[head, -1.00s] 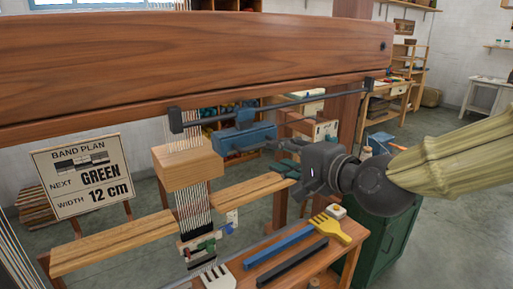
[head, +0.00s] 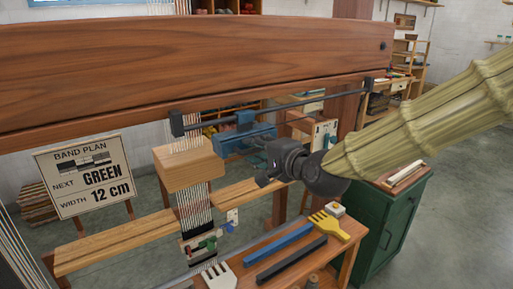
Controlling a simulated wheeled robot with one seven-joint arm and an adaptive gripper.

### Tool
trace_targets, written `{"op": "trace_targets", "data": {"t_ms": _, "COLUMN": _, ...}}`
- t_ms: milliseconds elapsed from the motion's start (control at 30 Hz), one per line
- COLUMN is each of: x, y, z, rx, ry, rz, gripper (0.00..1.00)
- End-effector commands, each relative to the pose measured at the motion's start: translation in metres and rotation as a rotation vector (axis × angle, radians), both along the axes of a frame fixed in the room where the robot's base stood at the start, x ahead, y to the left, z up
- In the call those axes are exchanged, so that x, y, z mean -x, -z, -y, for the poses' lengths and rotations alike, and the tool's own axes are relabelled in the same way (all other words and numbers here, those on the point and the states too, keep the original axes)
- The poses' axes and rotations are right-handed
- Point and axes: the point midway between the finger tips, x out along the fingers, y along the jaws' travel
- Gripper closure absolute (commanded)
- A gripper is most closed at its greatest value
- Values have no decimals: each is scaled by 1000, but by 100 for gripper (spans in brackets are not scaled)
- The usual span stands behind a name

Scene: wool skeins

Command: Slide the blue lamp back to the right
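The blue lamp (head: 243,141) hangs from a dark rail (head: 310,101) below the big wooden beam, nearer the rail's left end. Its blue slider sits on the rail. My gripper (head: 264,165) is at the lamp's lower right side, with its dark body partly in front of the lamp's right end. I cannot tell whether it touches the lamp. The fingers are small and dark here, so their opening is unclear.
A wooden block (head: 188,165) with warp threads stands left of the lamp. The bench below holds a blue bar (head: 278,244), a dark bar (head: 291,259) and a yellow comb (head: 328,225). A band plan sign (head: 86,177) stands at left. The rail right of the lamp looks clear.

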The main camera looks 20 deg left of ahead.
Motion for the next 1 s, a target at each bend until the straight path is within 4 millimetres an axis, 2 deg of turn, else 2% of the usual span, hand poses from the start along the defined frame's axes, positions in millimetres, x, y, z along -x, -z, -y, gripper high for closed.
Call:
{"op": "trace_targets", "data": {"t_ms": 367, "x": -2, "y": 1, "z": -3, "rx": 0, "ry": 0, "rz": 0, "gripper": 70}}
{"op": "trace_targets", "data": {"t_ms": 533, "x": -2, "y": 1, "z": -2, "rx": 0, "ry": 0, "rz": 0, "gripper": 100}}
{"op": "trace_targets", "data": {"t_ms": 833, "x": -3, "y": 1, "z": -2, "rx": 0, "ry": 0, "rz": 0, "gripper": 100}}
{"op": "trace_targets", "data": {"t_ms": 1000, "x": -11, "y": 1, "z": 5, "rx": -3, "ry": 2, "rz": 0, "gripper": 100}}
